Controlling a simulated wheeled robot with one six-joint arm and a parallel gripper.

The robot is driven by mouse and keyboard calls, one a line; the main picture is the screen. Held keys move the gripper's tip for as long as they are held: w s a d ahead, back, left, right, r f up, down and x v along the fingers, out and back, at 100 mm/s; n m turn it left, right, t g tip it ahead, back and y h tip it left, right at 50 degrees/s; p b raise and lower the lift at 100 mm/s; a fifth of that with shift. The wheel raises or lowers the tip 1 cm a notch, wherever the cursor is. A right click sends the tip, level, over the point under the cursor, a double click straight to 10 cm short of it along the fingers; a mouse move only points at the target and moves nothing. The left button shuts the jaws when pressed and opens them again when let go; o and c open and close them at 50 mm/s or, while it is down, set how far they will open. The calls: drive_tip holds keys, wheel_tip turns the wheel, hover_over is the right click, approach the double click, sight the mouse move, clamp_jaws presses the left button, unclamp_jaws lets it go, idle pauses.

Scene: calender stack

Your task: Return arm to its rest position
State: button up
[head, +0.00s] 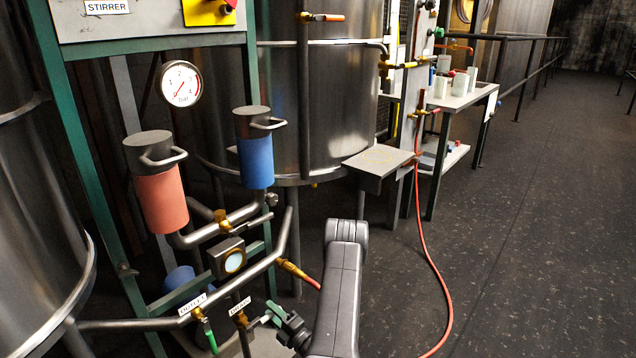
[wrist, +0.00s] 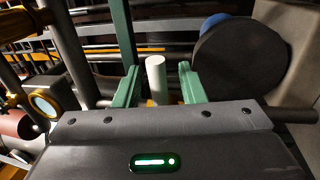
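My arm (head: 342,285) reaches up from the bottom centre in the head view and bends down to the left. My gripper (head: 268,314) is low beside the pipes, close to the valve labelled DRAIN (head: 241,308). In the wrist view the two green fingers of my gripper (wrist: 159,85) stand apart. A pale cylindrical end (wrist: 156,75) shows between them, with a gap on each side. I cannot tell whether it lies between the fingertips or beyond them. Nothing is seen held.
Pipes, a green frame (head: 85,180), red (head: 162,200) and blue (head: 256,163) cylinders, and a gauge (head: 181,83) crowd the left. A red hose (head: 425,245) runs across the floor right of my arm. The floor (head: 540,220) farther right is clear.

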drive_tip(key=shift+w+a+r+n+p, duration=0.45)
drive_tip(key=shift+a+r+n, duration=0.25)
drive_tip(key=shift+n, duration=0.3)
drive_tip(key=shift+r, duration=0.1)
